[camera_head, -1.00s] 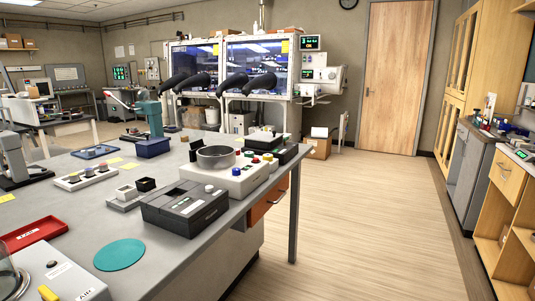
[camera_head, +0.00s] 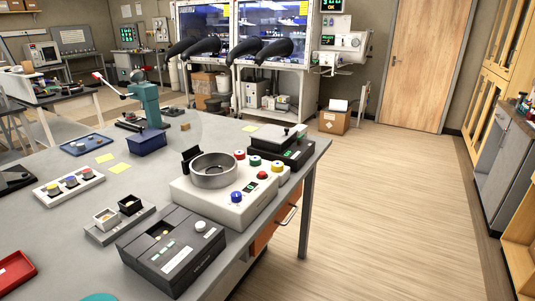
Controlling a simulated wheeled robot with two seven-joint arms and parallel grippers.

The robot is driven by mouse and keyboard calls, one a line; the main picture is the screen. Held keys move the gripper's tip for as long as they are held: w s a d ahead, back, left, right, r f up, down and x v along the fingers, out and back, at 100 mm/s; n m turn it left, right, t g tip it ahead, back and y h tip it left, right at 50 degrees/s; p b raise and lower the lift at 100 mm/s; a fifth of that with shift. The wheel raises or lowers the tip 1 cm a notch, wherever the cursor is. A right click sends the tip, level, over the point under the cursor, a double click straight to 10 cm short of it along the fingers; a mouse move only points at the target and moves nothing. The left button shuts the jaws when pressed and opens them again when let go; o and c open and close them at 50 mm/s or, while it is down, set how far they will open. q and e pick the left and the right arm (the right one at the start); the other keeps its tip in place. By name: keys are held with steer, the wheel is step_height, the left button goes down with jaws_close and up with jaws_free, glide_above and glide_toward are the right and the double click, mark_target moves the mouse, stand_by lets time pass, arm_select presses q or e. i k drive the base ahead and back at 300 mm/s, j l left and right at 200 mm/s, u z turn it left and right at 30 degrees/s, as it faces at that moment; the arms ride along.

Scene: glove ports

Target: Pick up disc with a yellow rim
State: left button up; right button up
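A white rack (camera_head: 88,183) on the left of the bench holds a few small round pieces. One of these pieces (camera_head: 53,189) looks yellowish, but it is too small to tell whether it is a disc with a yellow rim. A black box (camera_head: 190,262) at the bench's front has a recess with a small yellowish thing (camera_head: 164,235) in it; its shape is unclear. Neither of my grippers is in view.
A white machine (camera_head: 225,203) with a metal bowl (camera_head: 214,170) and coloured knobs stands mid-bench. A grey holder (camera_head: 118,226) has two small cups. A red tray (camera_head: 14,270) lies at lower left. The wooden floor (camera_head: 400,200) right of the bench is clear.

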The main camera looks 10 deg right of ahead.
mark_target(276, 166)
steer(key=i+l+u, duration=0.25)
steer(key=i+l, duration=0.3)
steer(key=i, duration=0.3)
steer(key=i+l+u, duration=0.25)
steer(key=i+l, duration=0.45)
steer(key=i, duration=0.15)
